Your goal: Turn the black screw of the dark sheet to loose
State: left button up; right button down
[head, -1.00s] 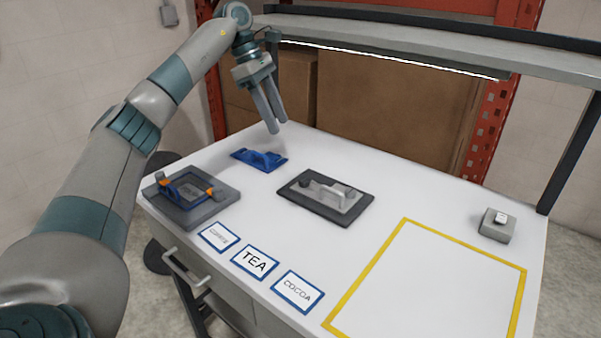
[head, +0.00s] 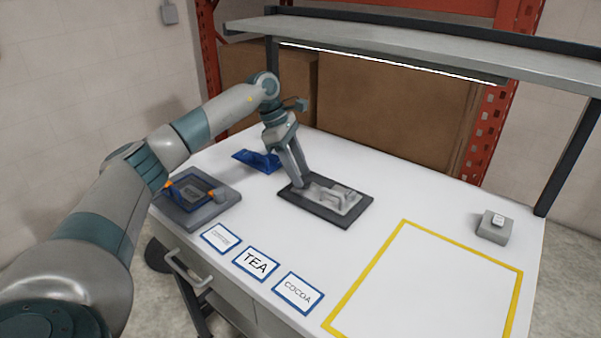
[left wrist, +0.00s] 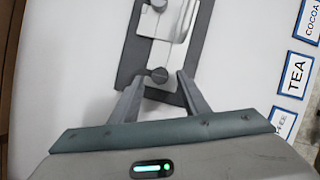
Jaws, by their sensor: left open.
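The dark sheet (head: 346,219) lies flat on the white table, with a grey metal piece (head: 333,199) on top of it. In the left wrist view the sheet (left wrist: 130,62) has a black screw (left wrist: 158,76) at its near end and another dark knob (left wrist: 158,4) at the far end. My left gripper (head: 298,184) is low over the sheet's left end. In the left wrist view its open fingers (left wrist: 158,82) stand on either side of the near black screw, apart from it. In the head view the fingers hide this screw. My right gripper is not seen.
A grey block with a blue and orange frame (head: 196,205) and a blue piece (head: 256,161) are to the left. Cards, including TEA (head: 256,264), lie in front. A yellow outline (head: 440,238) encloses clear table. A small grey box (head: 494,228) stands right.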

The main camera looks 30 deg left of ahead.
pick_arm(q)
jog(key=shift+d+f, duration=0.25)
jog(key=shift+f, duration=0.4)
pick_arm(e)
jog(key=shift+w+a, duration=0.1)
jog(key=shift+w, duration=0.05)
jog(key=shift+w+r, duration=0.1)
pick_arm(q)
grip_shut()
